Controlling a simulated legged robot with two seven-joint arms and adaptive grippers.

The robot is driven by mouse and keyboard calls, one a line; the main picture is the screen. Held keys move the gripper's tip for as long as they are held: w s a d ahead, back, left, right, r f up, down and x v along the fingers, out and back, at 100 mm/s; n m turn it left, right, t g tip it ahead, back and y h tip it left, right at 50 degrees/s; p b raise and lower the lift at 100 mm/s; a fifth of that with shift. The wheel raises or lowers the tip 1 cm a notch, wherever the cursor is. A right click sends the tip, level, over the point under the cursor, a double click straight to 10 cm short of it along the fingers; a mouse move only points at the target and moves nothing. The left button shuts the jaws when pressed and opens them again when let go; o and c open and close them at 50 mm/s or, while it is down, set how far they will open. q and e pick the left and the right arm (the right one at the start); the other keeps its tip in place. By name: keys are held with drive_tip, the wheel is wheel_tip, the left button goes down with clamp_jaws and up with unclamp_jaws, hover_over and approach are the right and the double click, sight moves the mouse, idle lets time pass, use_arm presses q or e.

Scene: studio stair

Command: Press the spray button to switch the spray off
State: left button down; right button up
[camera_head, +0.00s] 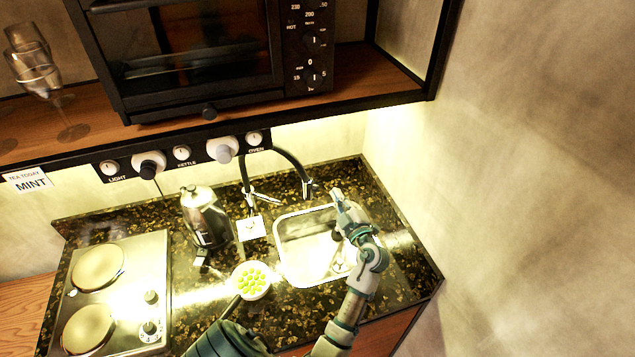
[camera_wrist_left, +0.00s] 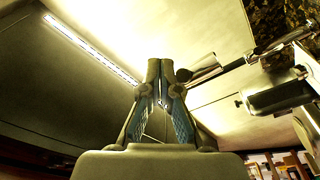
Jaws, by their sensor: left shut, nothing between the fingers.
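The black tap (camera_head: 291,160) arches up behind the steel sink (camera_head: 281,240). Its spray head (camera_head: 307,190) hangs down over the sink's back edge. I cannot make out the spray button or any water. My left gripper (camera_head: 337,194) is shut and empty, over the sink just right of the spray head and apart from it. In the left wrist view, the closed fingers (camera_wrist_left: 160,70) point up the picture, with a dark flared tap part (camera_wrist_left: 203,70) and a chrome bar (camera_wrist_left: 278,42) to their right.
A metal kettle (camera_head: 205,218) stands left of the sink. A bowl of green pieces (camera_head: 252,280) sits at the counter's front. A two-plate hob (camera_head: 118,285) is at the left. A shelf with an oven (camera_head: 190,60) overhangs the back, and a wall (camera_head: 530,170) closes the right.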

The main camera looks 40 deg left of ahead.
sight(315, 188)
use_arm(q)
drive_tip(key=shift+s+a+f, duration=0.1)
drive_tip(key=shift+s+a, duration=0.1)
drive_tip(key=shift+a, duration=0.35)
drive_tip(key=shift+s+a+f, duration=0.1)
drive_tip(key=shift+s+a, duration=0.1)
drive_tip(key=shift+a, duration=0.35)
use_arm(e)
drive_tip(key=shift+d+f, duration=0.35)
drive_tip(key=shift+d, duration=0.25)
use_arm(q)
drive_tip(key=shift+a, duration=0.2)
use_arm(e)
drive_tip(key=shift+a, duration=0.25)
use_arm(q)
drive_tip(key=shift+s+r+b, duration=0.15)
drive_tip(key=shift+s+b, duration=0.05)
drive_tip(key=shift+b, duration=0.35)
use_arm(e)
drive_tip(key=shift+a+f, duration=0.2)
drive_tip(key=shift+f, duration=0.2)
use_arm(q)
drive_tip(key=shift+s+a, duration=0.1)
drive_tip(key=shift+a, duration=0.25)
use_arm(e)
drive_tip(key=shift+d+f, duration=0.15)
drive_tip(key=shift+d, duration=0.1)
